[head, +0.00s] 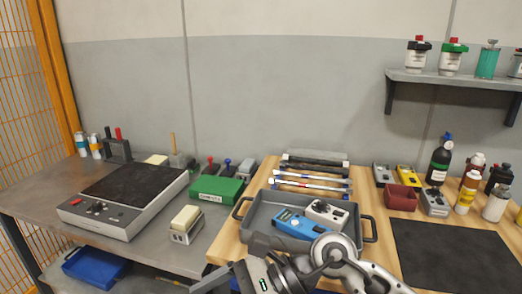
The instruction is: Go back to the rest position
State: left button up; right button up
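My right arm comes in from the bottom right, in front of a grey tray (372,226) on the wooden worktop. My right gripper (212,284) points left at the bottom edge, in front of the gap between the two benches. It is partly cut off, and I cannot tell whether its fingers are open or shut. No held thing shows at it. My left gripper is out of view. The tray holds a blue device (303,227) and a white device (327,213). My arm hides part of the tray's front.
The left grey bench carries a dark-topped machine (135,194), a green box (216,190) and a sponge-topped block (186,223). Tools lie behind the tray. A red bin (401,198), bottles and a black mat (452,254) are at right. A wall shelf (455,80) holds several containers.

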jog(key=w+d+r+m+t+y, duration=0.1)
jog(key=w+r+m+t+y, duration=0.15)
jog(key=m+t+y, duration=0.6)
jog(key=w+d+r+m+t+y, duration=0.15)
jog(key=r+m+t, duration=0.25)
jog(key=m, duration=1)
jog(key=w+d+f+m+t+h, duration=0.3)
jog(key=d+f+m+t+h, duration=0.7)
jog(key=m, duration=0.8)
jog(key=s+d+f+m+g+h, duration=0.4)
jog(key=s+f+m, duration=0.1)
jog(key=f+m, duration=0.3)
jog(key=s+d+f+m+g+h, duration=0.4)
jog(key=s+f+m+h, duration=0.1)
jog(key=f, duration=0.5)
jog(key=s+m, duration=0.1)
jog(key=m, duration=0.1)
jog(key=shift+s+d+m, duration=0.15)
jog(key=shift+s+m, duration=0.15)
jog(key=shift+m, duration=0.05)
